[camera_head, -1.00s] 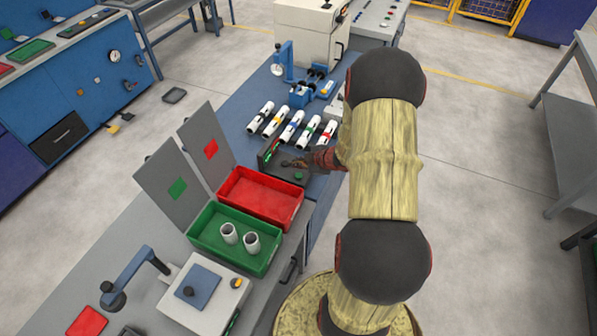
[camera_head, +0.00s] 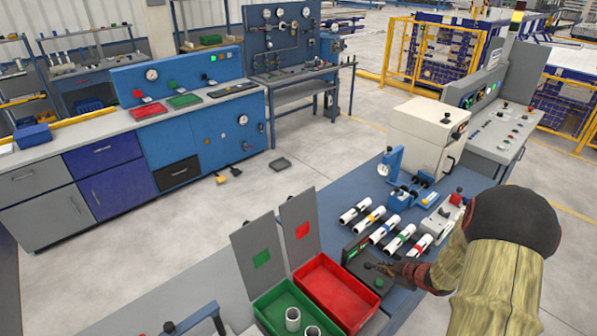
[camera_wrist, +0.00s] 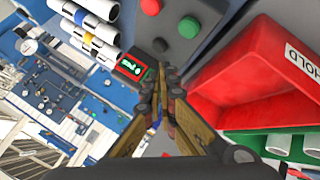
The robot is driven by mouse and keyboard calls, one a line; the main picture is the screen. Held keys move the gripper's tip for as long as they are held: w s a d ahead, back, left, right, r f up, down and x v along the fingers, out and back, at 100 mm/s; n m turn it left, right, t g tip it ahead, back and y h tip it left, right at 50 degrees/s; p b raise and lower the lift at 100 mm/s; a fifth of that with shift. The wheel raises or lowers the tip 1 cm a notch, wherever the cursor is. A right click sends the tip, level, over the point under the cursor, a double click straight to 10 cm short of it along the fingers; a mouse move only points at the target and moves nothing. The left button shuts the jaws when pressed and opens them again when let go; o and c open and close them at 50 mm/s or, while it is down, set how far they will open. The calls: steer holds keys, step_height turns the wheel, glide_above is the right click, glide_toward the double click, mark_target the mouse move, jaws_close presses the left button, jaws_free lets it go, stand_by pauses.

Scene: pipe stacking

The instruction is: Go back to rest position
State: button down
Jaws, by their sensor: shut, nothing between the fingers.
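My gripper (camera_head: 398,268) is over the grey control box (camera_head: 374,284) with green and red buttons, right of the red bin (camera_head: 340,292). In the wrist view my gripper (camera_wrist: 163,72) has its fingertips together with nothing between them. The control box (camera_wrist: 186,50) lies just beyond the fingertips there; whether they touch it I cannot tell. Several white pipes with coloured bands (camera_head: 385,229) lie in a row on the blue bench behind the box. The green bin (camera_head: 272,300) holds two upright white pipes (camera_head: 292,319).
The red bin is empty. A blue clamp device (camera_head: 400,196) and a white machine (camera_head: 428,135) stand farther back on the bench. Open floor lies left of the bench.

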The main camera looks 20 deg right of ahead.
steer(key=s+d+m+g+h, duration=0.2)
steer(key=s+d+m+g, duration=0.15)
steer(key=s, duration=0.25)
steer(key=s+d+m+g+h, duration=0.2)
steer(key=s+d+m+g, duration=0.15)
steer(key=s, duration=0.35)
steer(key=s+a+r+m+t+y+b, duration=0.1)
steer(key=s+a+r, duration=0.1)
steer(key=a+r, duration=0.7)
steer(key=s+a+r+m+t+y+b, duration=0.1)
steer(key=s+a+r+b, duration=0.1)
steer(key=a+r, duration=0.7)
steer(key=s+a+r+t+y+b, duration=0.1)
steer(key=s+a+r, duration=0.3)
steer(key=a, duration=1.5)
step_height(320, 180, up, 5)
steer(key=shift+a+f+m+b, duration=0.1)
steer(key=shift+a+m+b, duration=0.1)
steer(key=shift+m+b, duration=0.35)
